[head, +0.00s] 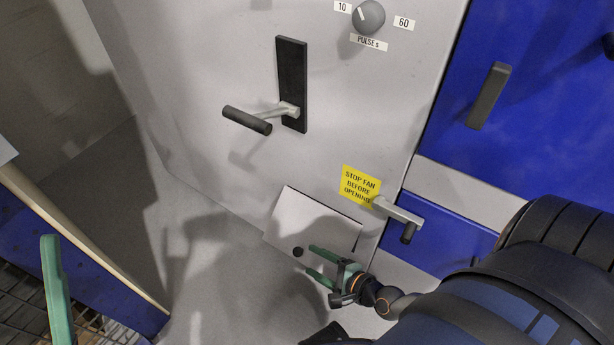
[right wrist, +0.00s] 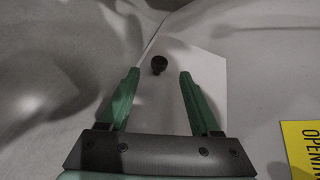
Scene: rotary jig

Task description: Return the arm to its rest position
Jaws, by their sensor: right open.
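My right gripper (head: 311,259) is open and empty, low in the middle of the head view. Its two green fingers point left, close to a white panel (head: 310,218) and a small black knob (head: 298,252). In the right wrist view the spread fingers (right wrist: 158,78) stand on either side of the knob (right wrist: 159,65) in the picture, with nothing held between them; the gap in depth is unclear. A single green finger, apparently of my left gripper (head: 56,285), shows at the lower left edge; the rest of it is out of view.
A grey cabinet carries a lever (head: 247,119) on a black plate (head: 291,70), a dial (head: 368,16), a yellow sign (head: 360,184) and a door handle (head: 399,213). Blue doors (head: 540,120) stand at right. A wood-edged blue bin (head: 75,240) is at left, with clear floor between.

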